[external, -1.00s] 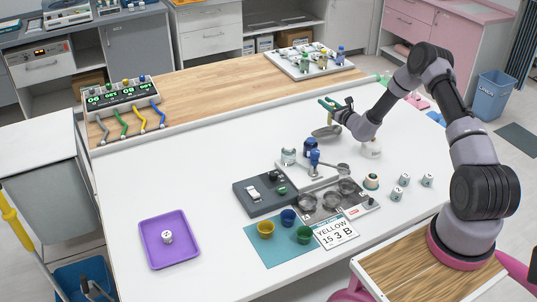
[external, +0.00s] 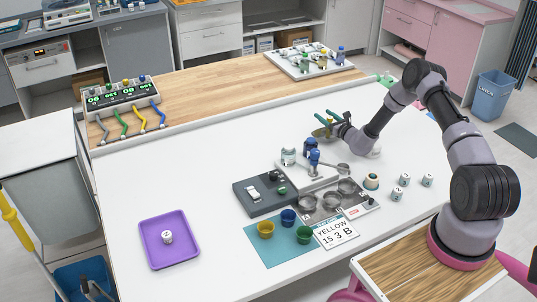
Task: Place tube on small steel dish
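My gripper (external: 330,121), with green fingers, is low over the far right part of the white table. The small steel dish (external: 319,134) lies right under the fingers and is partly covered by them. A small yellowish shape shows at the fingers over the dish. It may be the tube, but it is too small and too hidden to be sure. I cannot tell whether the fingers are shut on it or whether it touches the dish.
My forearm passes above a white object (external: 375,153). Nearer stand a device with a blue knob (external: 313,160), steel cups (external: 345,186), coloured cups (external: 265,229) and small numbered white pots (external: 403,180). A purple tray (external: 190,250) lies front left. The table left of my gripper is clear.

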